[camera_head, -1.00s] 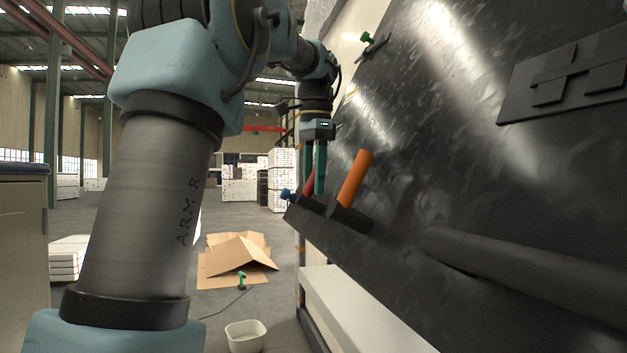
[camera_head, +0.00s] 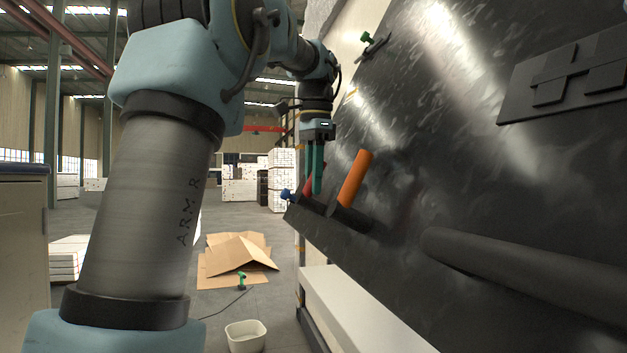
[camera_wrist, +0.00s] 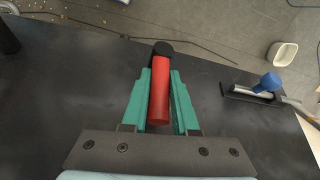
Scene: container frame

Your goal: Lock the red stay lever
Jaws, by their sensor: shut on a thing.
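The red stay lever (camera_wrist: 159,92) is a red cylinder on a black pivot, near the far edge of the dark panel (camera_head: 440,150). In the wrist view it lies between the green fingers of my gripper (camera_wrist: 160,95), which are shut on it. In the head view my gripper (camera_head: 315,178) points down at the panel's lower left corner, and its fingers cover most of the red lever (camera_head: 307,187). The lever's base is partly hidden there.
An orange lever (camera_head: 355,179) stands just right of my gripper. A blue knob (camera_head: 286,194), also in the wrist view (camera_wrist: 268,83), sits near the panel corner. A green-handled latch (camera_head: 368,40) is higher up. A thick dark bar (camera_head: 500,262) crosses the lower right.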

